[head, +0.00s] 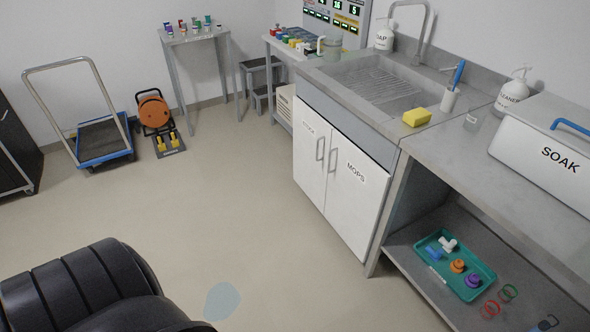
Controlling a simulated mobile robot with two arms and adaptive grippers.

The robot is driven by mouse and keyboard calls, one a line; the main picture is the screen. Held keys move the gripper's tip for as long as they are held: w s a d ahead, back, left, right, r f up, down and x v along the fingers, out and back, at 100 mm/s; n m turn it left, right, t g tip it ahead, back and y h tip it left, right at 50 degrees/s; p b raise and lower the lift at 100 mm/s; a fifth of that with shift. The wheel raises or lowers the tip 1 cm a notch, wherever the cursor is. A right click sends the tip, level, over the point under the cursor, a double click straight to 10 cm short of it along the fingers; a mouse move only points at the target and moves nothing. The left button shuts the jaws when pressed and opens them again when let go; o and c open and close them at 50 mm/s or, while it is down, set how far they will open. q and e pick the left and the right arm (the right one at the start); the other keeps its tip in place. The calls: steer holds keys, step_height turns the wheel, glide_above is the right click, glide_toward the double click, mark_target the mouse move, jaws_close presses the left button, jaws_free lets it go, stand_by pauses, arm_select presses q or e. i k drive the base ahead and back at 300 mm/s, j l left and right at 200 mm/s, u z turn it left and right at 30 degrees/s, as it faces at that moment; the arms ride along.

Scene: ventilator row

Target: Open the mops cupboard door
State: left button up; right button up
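The mops cupboard door (353,200) is the right one of two white doors under the sink counter. It is labelled MOPS and looks shut, flush with the door beside it. Its upright bar handle (332,157) is near its left edge. The left white door (310,165) has a similar handle (320,148) close by and also looks shut; its label is too small to read surely. Neither of my grippers is in view.
Open floor (240,210) lies before the doors, with a pale blue patch (222,301). Right of the doors, a low shelf holds a green tray (440,262). A blue trolley (103,140) and an orange reel (153,112) stand at the back left.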

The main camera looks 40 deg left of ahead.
mark_target(356, 187)
steer(key=u, duration=0.85)
steer(key=i+j+z, duration=0.4)
steer(key=i+j, duration=0.2)
